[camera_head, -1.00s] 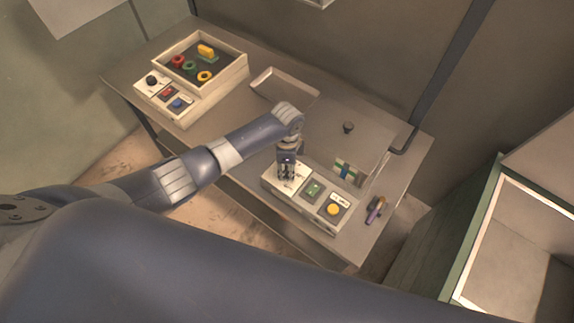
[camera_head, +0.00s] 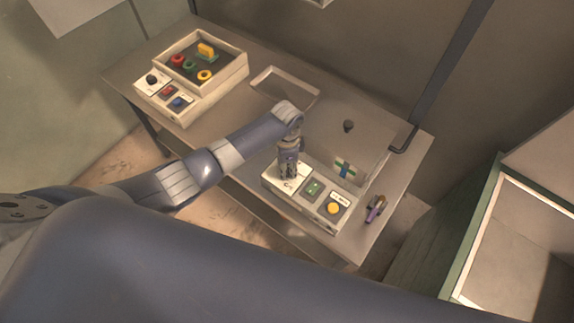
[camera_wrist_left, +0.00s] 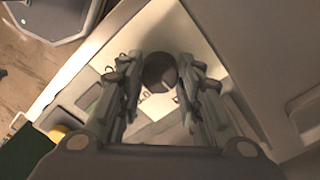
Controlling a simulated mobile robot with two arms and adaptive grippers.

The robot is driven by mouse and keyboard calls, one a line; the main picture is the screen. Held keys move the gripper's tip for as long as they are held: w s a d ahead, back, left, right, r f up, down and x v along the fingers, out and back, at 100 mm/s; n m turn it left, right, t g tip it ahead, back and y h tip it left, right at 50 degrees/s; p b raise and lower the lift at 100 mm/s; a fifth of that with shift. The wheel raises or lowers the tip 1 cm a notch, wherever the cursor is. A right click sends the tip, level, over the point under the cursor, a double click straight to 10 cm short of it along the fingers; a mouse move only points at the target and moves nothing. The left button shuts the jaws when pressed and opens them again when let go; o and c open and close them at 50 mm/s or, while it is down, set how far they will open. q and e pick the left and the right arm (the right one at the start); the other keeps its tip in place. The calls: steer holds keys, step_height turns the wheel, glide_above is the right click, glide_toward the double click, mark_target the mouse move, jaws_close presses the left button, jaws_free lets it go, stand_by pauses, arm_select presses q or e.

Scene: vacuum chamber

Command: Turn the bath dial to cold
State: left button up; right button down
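The bath dial (camera_wrist_left: 160,71) is a dark round knob on a white plate with black markings (camera_wrist_left: 180,112), seen in the left wrist view. In the head view my gripper hides it at the left end of the right-hand unit's control panel (camera_head: 306,190). My left gripper (camera_wrist_left: 159,60) points down at the plate, its fingers apart on either side of the dial. Narrow gaps seem to remain between fingers and dial; contact is not clear. It also shows in the head view (camera_head: 288,177). The dial's pointer direction cannot be made out. My right gripper is not in view.
Beside the dial are a green switch (camera_head: 312,188) and a yellow button (camera_head: 333,208). A lid with a black knob (camera_head: 348,126) lies behind. A purple object (camera_head: 375,208) lies at right. Another unit (camera_head: 240,80) with coloured rings and an empty tray (camera_head: 262,78) stand left.

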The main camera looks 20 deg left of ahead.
arm_select(q)
steer(key=o, duration=0.3)
steer(key=shift+o, duration=0.2)
step_height(320, 180, up, 12)
stand_by(0.4)
stand_by(0.4)
